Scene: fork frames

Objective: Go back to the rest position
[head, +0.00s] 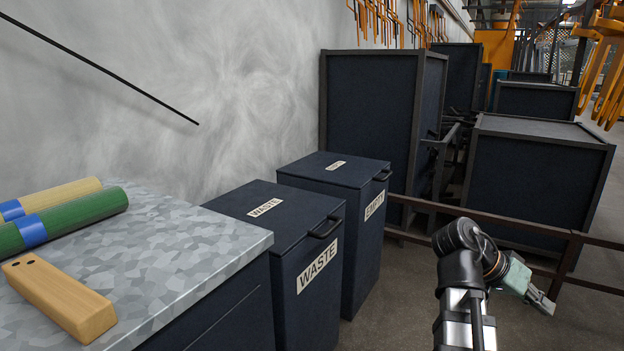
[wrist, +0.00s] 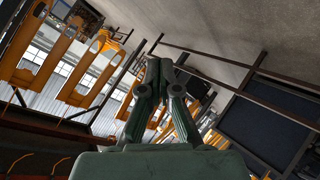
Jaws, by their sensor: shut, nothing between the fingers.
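My gripper (head: 541,300) is at the lower right of the head view, at the end of my bent arm. It is out over the floor, right of the bins and apart from everything around it. In the wrist view my gripper (wrist: 166,66) has its fingers together with nothing between them. The wrist view is tilted and shows the hall beyond the fingers.
A grey counter (head: 170,240) at the left bears a green roll (head: 80,217), a tan roll (head: 60,192) and a wooden block (head: 60,298). A brown rail (head: 515,222) and dark cabinets (head: 540,180) lie behind my arm.

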